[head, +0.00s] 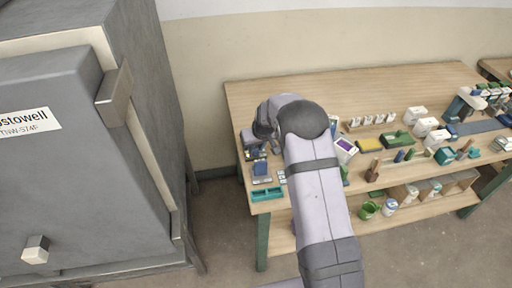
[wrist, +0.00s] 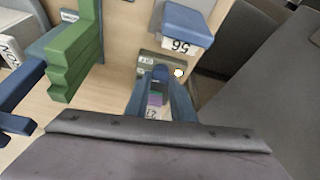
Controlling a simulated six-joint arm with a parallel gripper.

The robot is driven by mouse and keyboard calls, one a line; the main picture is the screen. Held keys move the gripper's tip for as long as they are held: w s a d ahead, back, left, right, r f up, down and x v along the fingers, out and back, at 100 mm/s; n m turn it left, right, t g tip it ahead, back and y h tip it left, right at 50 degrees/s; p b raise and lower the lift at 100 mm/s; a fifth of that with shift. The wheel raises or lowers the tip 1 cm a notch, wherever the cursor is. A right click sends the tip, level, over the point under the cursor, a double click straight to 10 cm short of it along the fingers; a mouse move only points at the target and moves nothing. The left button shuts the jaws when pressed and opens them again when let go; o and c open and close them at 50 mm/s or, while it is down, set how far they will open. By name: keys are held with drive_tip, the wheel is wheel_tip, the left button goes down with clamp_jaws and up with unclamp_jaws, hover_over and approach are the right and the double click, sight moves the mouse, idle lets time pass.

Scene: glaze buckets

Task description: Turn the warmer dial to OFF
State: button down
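In the wrist view, two blue-grey prongs that look like my gripper's fingers (wrist: 162,98) reach away from the dark gripper body. A gap shows between them, and they narrow toward a small blue knob-like part (wrist: 160,73). This part sits at a grey-green plate (wrist: 147,60) with small pale labels; it may be the warmer dial.
In the wrist view a blue block marked 56 (wrist: 186,27) stands close by, and green stacked pieces (wrist: 74,52) are at left. In the head view a teal tray (head: 267,194) lies at the bench's (head: 285,93) front left corner. A grey kiln (head: 75,170) stands at left.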

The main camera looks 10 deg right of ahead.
drive_tip(key=shift+m, duration=0.5)
drive_tip(key=shift+a+m+h, duration=0.1)
drive_tip(key=shift+m+h, duration=0.2)
drive_tip(key=shift+a+f+m+h+b, duration=0.15)
drive_tip(key=shift+m+h+b, duration=0.35)
drive_tip(key=shift+m+b, duration=0.5)
drive_tip(key=shift+m+h+b, duration=0.3)
drive_tip(key=shift+m+b, duration=0.7)
drive_tip(key=shift+m, duration=0.1)
drive_tip(key=shift+g, duration=0.3)
drive_tip(key=c, duration=1.5)
unclamp_jaws()
